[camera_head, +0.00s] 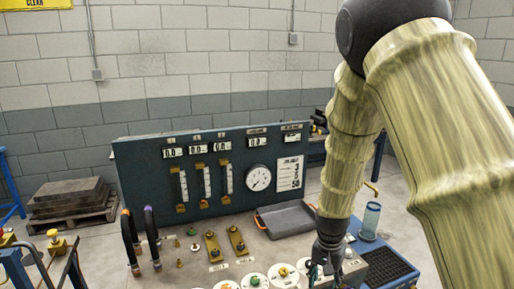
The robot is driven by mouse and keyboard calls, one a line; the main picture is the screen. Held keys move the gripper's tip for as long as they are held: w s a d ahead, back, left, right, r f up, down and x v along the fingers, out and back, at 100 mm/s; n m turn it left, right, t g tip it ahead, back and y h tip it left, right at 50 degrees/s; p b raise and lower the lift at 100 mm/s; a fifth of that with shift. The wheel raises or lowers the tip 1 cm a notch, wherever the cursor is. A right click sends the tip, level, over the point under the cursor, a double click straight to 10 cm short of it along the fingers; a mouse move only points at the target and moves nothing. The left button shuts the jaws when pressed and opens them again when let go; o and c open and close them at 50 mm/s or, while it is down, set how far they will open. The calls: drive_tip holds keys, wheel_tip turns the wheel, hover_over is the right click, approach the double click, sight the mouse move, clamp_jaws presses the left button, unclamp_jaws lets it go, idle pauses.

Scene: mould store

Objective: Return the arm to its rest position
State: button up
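My arm, in a pale streaked sleeve, comes in from the right and bends down over the right part of the bench. My gripper (318,270) points downward near the bottom edge of the picture, just above or beside the round plates on the bench. The fingers are small, dark and partly cut off, so I cannot tell whether they are open or shut. I see no held object clearly.
A panel (140,185) with gauges stands behind the bench. A loaded pallet (72,221) lies at left.

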drive_tip(key=s+d+f+n, duration=0.3)
drive_tip(key=s+f, duration=1)
drive_tip(key=f, duration=0.5)
drive_tip(key=s+f+n, duration=0.1)
drive_tip(key=s+f, duration=0.4)
drive_tip(key=s, duration=0.6)
drive_tip(key=s+f+n, duration=0.2)
drive_tip(key=s+f, duration=0.3)
drive_tip(key=s, duration=0.6)
drive_tip(key=shift+f, duration=0.2)
drive_tip(key=shift+c, duration=0.4)
